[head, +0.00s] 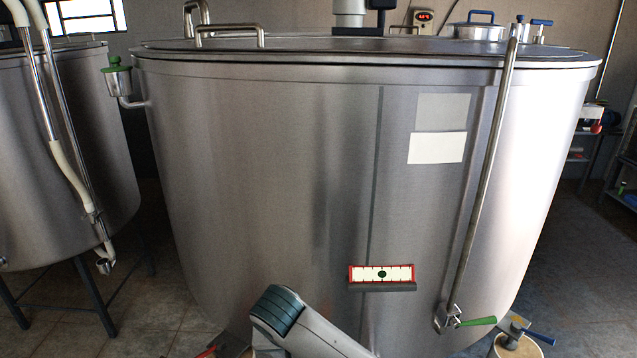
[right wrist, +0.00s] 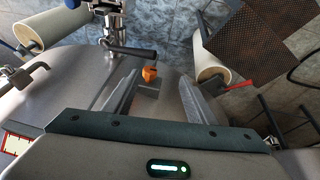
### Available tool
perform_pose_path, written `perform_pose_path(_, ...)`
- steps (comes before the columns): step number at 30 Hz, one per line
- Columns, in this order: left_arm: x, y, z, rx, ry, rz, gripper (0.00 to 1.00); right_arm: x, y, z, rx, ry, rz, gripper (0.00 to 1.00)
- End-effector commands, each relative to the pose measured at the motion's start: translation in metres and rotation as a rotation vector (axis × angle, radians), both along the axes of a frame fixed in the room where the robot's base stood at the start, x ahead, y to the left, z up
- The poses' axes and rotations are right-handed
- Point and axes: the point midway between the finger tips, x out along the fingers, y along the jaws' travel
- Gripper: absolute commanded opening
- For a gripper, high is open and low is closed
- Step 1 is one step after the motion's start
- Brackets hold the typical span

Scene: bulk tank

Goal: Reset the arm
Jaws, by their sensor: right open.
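My right gripper (right wrist: 161,76) shows in the right wrist view, with its two grey fingers spread apart and nothing gripped. A small orange part (right wrist: 149,73) on a grey block shows between the fingers; how far it lies beyond them I cannot tell. A grey link of my arm with teal bands (head: 281,309) reaches up from the bottom of the head view, in front of the large steel tank (head: 270,180). No gripper shows clearly in the head view. My left gripper is not in view.
A valve with a green handle (head: 477,321) sits below a steel sight tube (head: 487,165) on the tank front. A red-framed gauge (head: 382,274) is left of it. The right wrist view shows a pipe end with a red handle (right wrist: 240,86) and a brown perforated panel (right wrist: 262,38).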

Motion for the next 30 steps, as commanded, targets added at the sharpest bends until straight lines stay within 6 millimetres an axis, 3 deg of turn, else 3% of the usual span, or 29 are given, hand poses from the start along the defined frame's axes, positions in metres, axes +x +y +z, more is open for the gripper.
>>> perform_pose_path(8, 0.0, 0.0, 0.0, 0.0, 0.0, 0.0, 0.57, -0.059, -0.014, -0.054, 0.151, 0.077, 0.083, 0.51)
perform_pose_path(14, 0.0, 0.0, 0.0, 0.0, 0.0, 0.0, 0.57, -0.102, -0.041, -0.086, 0.234, 0.093, 0.112, 0.51)
perform_pose_path(23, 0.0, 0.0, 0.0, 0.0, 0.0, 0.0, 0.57, -0.172, -0.105, -0.122, 0.278, 0.081, 0.115, 0.51)
perform_pose_path(30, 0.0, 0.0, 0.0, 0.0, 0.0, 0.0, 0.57, -0.235, -0.171, -0.138, 0.232, 0.058, 0.111, 0.51)
